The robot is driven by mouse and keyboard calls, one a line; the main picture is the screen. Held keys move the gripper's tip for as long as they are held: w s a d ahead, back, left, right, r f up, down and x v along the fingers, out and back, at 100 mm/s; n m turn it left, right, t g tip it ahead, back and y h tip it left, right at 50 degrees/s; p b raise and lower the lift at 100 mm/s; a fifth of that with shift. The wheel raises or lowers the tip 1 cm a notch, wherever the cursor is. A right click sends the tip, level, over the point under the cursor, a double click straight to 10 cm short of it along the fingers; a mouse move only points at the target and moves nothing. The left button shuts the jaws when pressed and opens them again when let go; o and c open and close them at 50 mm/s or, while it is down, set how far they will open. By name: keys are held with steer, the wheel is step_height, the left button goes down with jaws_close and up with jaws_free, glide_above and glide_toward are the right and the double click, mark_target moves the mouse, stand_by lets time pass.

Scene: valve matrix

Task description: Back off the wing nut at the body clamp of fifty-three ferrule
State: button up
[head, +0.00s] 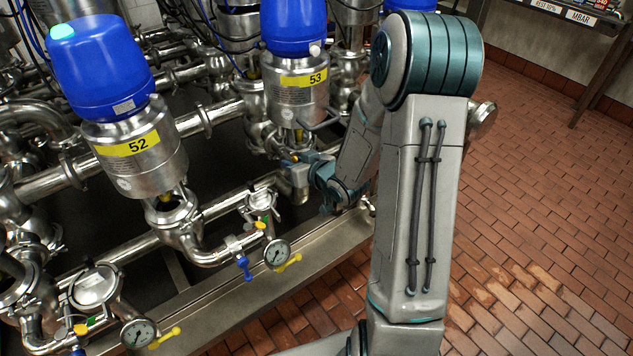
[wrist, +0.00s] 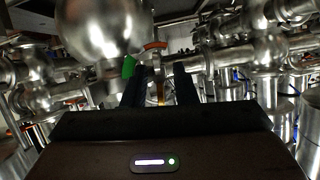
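The valve marked 53 (head: 303,79) stands upright at top centre in the head view, with a blue head, a steel body and a yellow label. My gripper (head: 292,162) is just below its steel body, partly hidden by my arm. In the wrist view my gripper (wrist: 160,76) has its two dark fingers apart, with a narrow metal part (wrist: 157,64) of the clamp area between or just beyond them. I cannot make out the wing nut clearly, nor tell whether the fingers touch anything.
A green piece (wrist: 129,66) and a large round steel body (wrist: 102,30) are close to the left finger. Valve 52 (head: 140,145) stands to the left. A gauge (head: 277,253) and pipes lie below. The brick floor (head: 540,210) at right is clear.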

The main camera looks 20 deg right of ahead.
steer(key=m+p, duration=0.1)
steer(key=p, duration=0.1)
steer(key=m+y+p, duration=0.1)
steer(key=p, duration=0.1)
steer(key=shift+d+r, duration=0.2)
steer(key=shift+r, duration=0.05)
steer(key=m+y+p, duration=0.2)
steer(key=m+p, duration=0.1)
steer(key=p, duration=0.1)
steer(key=shift+f+y, duration=0.15)
steer(key=shift+y, duration=0.25)
steer(key=v, duration=1.4)
steer(key=w+d+r+n+g+h+b, duration=0.1)
steer(key=w+d+n+g+h+b, duration=0.2)
steer(key=h, duration=0.5)
steer(key=s+a+r+g+b, duration=0.1)
steer(key=s+a+r+g, duration=0.2)
steer(key=s, duration=0.6)
steer(key=s+a+r+g+b, duration=0.1)
steer(key=s+a+r+g, duration=0.3)
steer(key=s+a+r, duration=0.3)
steer(key=shift+s+a+m+h+b, duration=0.3)
steer(key=shift+s+a, duration=0.3)
steer(key=shift+s, duration=0.65)
steer(key=shift+s, duration=0.1)
